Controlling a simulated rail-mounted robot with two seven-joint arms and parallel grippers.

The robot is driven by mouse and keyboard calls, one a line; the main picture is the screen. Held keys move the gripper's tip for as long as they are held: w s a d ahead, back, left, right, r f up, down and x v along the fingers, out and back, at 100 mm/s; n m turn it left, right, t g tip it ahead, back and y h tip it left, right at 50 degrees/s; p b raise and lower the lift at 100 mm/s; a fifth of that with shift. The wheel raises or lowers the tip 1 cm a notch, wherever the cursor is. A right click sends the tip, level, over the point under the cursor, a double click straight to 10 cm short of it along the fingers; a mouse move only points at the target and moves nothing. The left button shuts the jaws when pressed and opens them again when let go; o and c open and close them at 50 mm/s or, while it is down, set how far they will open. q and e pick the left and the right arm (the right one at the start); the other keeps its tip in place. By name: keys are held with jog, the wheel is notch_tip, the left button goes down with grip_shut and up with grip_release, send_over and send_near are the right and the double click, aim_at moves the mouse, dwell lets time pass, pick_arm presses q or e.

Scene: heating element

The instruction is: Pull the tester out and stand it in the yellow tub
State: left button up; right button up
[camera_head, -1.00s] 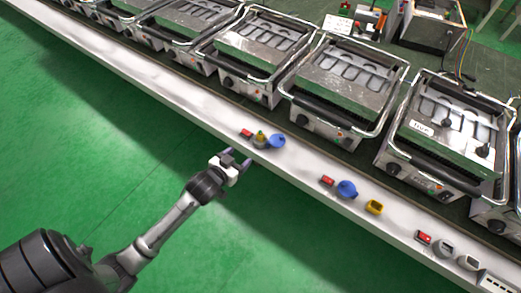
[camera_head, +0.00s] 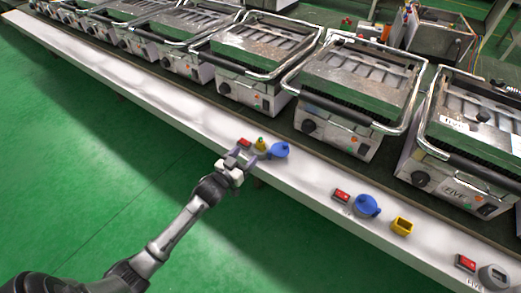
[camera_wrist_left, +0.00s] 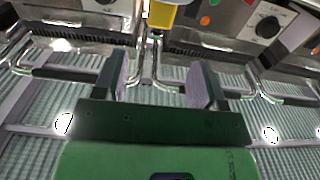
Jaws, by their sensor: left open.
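The yellow tub (camera_head: 401,226) stands on the white ledge at the right in the head view, open side up. A small yellow piece with a greenish top (camera_head: 260,144) stands farther left on the ledge, between a red switch and a blue round part; it may be the tester, but it is too small to be sure. My left gripper (camera_head: 242,158) is open at the ledge's front edge, just short of this piece. In the left wrist view, nothing is between the fingers (camera_wrist_left: 160,80), and a yellow object (camera_wrist_left: 162,15) shows beyond them at the top edge. My right gripper is out of view.
Red switches (camera_head: 342,195) and blue round parts (camera_head: 367,206) sit along the white ledge (camera_head: 310,185). A row of metal grills (camera_head: 350,95) stands behind it. A grey round part (camera_head: 493,277) is at lower right. Green floor is open in front.

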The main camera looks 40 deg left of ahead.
aim_at(259, 143)
pick_arm(q)
jog(key=w+b, duration=0.1)
jog(key=w, duration=0.3)
jog(key=shift+a, duration=0.15)
jog(key=w+b, duration=0.2)
jog(key=w, duration=0.1)
jog(key=w+b, duration=0.1)
jog(key=shift+w+f+b, duration=0.15)
jog(key=shift+f+b, duration=0.2)
jog(key=shift+w+a+r, duration=0.1)
jog(key=shift+w, duration=0.45)
jog(key=c, duration=1)
